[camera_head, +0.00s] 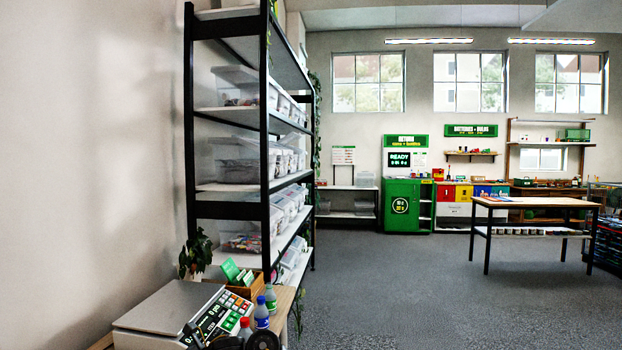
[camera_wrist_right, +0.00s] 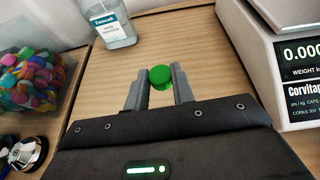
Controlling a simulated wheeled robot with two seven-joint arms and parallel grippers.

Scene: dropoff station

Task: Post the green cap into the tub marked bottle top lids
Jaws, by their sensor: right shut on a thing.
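The green cap (camera_wrist_right: 160,77) is in the right wrist view, between the two fingertips of my right gripper (camera_wrist_right: 159,82). The gripper is shut on it, above a wooden counter top. A clear tub (camera_wrist_right: 62,84) full of mixed coloured caps stands to the left of the gripper, cut off by the picture edge. No label shows on it, so I cannot tell whether it is the one marked bottle top lids. My left gripper does not show in either view.
In the right wrist view a clear labelled bottle (camera_wrist_right: 109,24) stands behind the gripper and a scale (camera_wrist_right: 287,85) stands to its right. Bare counter (camera_wrist_right: 200,40) lies between. In the head view tall shelving (camera_head: 265,140) and a table (camera_head: 535,201) flank open floor.

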